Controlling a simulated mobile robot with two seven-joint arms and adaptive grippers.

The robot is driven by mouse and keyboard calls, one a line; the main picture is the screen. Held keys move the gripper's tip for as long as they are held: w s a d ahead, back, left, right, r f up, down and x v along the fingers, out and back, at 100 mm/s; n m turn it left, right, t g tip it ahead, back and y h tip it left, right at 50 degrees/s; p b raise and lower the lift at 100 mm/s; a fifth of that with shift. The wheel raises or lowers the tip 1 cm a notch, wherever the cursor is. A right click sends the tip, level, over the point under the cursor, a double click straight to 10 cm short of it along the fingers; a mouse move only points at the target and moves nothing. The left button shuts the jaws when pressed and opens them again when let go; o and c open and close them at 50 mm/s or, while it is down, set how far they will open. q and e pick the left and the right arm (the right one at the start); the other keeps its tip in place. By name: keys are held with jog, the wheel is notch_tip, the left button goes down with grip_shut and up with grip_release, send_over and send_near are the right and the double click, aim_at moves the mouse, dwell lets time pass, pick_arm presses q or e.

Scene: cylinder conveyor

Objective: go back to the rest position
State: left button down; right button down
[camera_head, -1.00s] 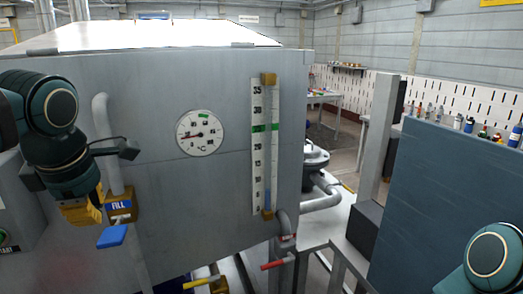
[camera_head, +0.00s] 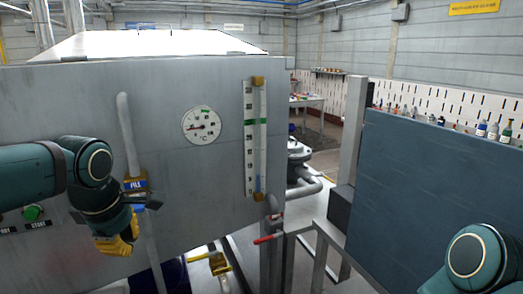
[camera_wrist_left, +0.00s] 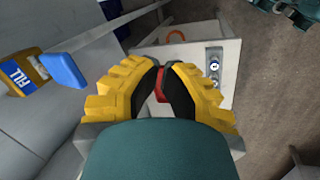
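My left gripper (camera_head: 122,243) hangs in front of the grey tank (camera_head: 215,165) in the head view, pointing down, below the FILL label. In the left wrist view its yellow-backed fingers (camera_wrist_left: 161,72) lie close together, with only a narrow gap between their black pads. A red patch (camera_wrist_left: 160,86) shows in that gap and looks to lie behind the fingers. The blue valve handle (camera_wrist_left: 63,70) is apart from the fingers, beside the FILL label (camera_wrist_left: 18,76). My right gripper is out of view; only part of my right arm shows at lower right.
The tank carries a dial gauge (camera_head: 201,125) and a level scale (camera_head: 254,140). A green START button (camera_head: 33,212) is at left, near my left arm. A red handle (camera_head: 268,239) sits below the scale. A blue-grey panel (camera_head: 430,190) stands at right.

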pick_arm(q)
jog(key=w+d+f+m+h, duration=0.1)
jog(key=d+f+m, duration=0.25)
jog(key=f, duration=0.45)
jog(key=w+d+f+m+g+h, duration=0.1)
jog(key=d+f+m, duration=0.2)
jog(key=d+f, duration=0.35)
jog(key=w+d+f+m+h, duration=0.1)
jog(key=d+f+m+h, duration=0.15)
jog(key=f, duration=0.75)
jog(key=s+d+f+m, duration=0.3)
jog(key=s+f, duration=0.3)
jog(key=f, duration=0.3)
jog(key=s+d+f+m, duration=0.4)
jog(key=s+f+m, duration=0.1)
jog(key=f, duration=0.4)
jog(key=shift+s+d+f+m+g, duration=0.15)
jog(key=shift+s+f+m+g, duration=0.2)
jog(key=shift+s, duration=0.3)
jog(key=shift+r, duration=0.1)
jog(key=c, duration=1.7)
grip_release()
grip_shut()
